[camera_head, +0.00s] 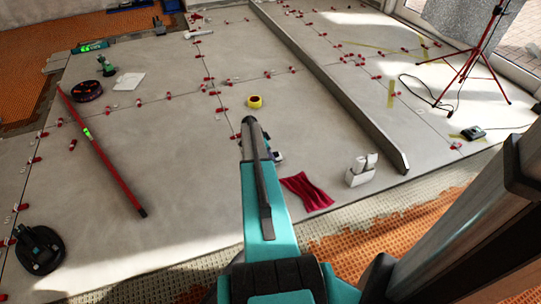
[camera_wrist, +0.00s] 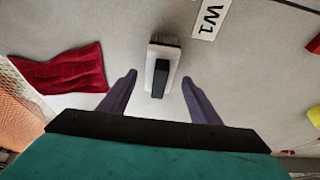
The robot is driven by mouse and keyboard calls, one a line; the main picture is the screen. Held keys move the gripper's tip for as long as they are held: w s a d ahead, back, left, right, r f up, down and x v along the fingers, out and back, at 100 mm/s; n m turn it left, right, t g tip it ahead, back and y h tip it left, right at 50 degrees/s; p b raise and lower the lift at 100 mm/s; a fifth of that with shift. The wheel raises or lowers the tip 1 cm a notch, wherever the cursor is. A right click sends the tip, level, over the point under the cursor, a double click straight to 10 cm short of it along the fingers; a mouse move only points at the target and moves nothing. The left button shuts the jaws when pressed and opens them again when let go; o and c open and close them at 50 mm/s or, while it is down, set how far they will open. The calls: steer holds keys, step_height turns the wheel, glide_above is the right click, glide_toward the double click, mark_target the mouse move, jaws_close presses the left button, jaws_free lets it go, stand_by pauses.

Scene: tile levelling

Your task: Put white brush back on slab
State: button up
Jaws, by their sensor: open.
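The white brush (camera_wrist: 152,68) lies on the grey slab (camera_wrist: 120,25) in the wrist view. It has a white body, a black strip along its middle and grey bristles at its upper end. My gripper (camera_wrist: 159,78) is open, with one dark finger on each side of the brush and a visible gap to each. The brush is not held. In the head view my arm reaches over the slab (camera_head: 180,190), and the fingers cannot be made out clearly there. A small pale and dark item (camera_head: 278,157) just right of my arm may be the brush.
A dark red cloth (camera_head: 306,192) lies close by, also in the wrist view (camera_wrist: 62,68). White bottles or packs (camera_head: 361,170), a yellow tape roll (camera_head: 254,102) and a long metal straightedge (camera_head: 330,85) are near. A W1 label (camera_wrist: 208,18) lies beside the brush.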

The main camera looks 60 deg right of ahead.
steer(key=p+v, duration=0.2)
steer(key=v, duration=0.7)
steer(key=shift+r+p, duration=0.4)
